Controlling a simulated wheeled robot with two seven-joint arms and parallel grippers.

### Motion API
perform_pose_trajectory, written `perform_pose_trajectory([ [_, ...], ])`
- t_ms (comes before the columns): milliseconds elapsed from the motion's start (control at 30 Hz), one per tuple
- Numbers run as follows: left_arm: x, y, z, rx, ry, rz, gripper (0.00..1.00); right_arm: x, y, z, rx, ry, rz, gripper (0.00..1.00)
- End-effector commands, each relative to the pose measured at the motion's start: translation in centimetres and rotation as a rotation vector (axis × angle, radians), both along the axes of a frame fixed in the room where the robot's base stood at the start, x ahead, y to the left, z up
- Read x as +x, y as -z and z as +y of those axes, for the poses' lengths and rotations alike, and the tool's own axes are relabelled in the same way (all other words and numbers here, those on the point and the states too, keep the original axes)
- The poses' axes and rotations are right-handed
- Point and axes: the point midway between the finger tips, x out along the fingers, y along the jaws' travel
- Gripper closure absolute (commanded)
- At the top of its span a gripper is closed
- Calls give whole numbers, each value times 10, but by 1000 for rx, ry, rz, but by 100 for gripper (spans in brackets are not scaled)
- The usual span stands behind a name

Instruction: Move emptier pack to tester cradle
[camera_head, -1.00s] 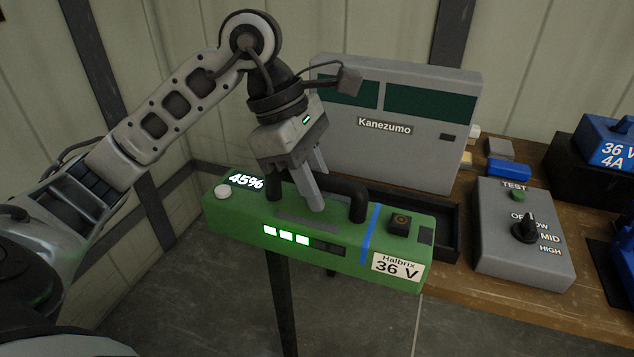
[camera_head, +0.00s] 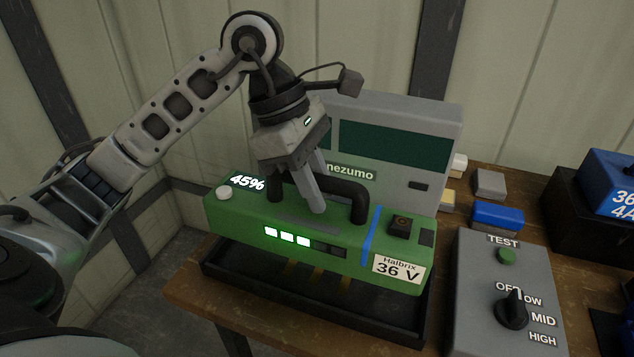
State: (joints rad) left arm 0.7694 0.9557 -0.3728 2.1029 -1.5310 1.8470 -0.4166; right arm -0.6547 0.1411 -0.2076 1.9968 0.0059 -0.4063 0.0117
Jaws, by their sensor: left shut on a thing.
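A green battery pack (camera_head: 300,255) marked Halbrix 36 V shows 45% and three lit bars. My left gripper (camera_head: 316,200) is shut on its black top handle and holds it level. The pack is over the black cradle tray (camera_head: 290,296), in front of the grey Kanezumo tester (camera_head: 405,135). The tray's front rim and some brass-coloured strips show below the pack. Whether the pack touches the tray floor I cannot tell; it looks held just above. My right gripper is not in view.
A grey control box (camera_head: 480,290) with a green TEST button and a rotary knob stands right of the tray. Small grey and blue blocks (camera_head: 498,217) lie behind it. A blue 36 V unit (camera_head: 612,190) sits on a black stand at far right.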

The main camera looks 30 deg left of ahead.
Motion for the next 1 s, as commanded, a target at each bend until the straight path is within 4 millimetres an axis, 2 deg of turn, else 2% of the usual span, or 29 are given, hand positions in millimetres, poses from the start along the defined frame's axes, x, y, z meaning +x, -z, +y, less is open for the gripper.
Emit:
perform_pose_trajectory([
  [33, 1, -5, 0, -7, -2, -13, 100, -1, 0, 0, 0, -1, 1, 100],
  [400, 2, -5, -1, -4, -4, -34, 100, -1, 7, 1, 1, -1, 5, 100],
  [1000, 2, 26, -1, -4, -3, -33, 100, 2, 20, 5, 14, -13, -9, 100],
])
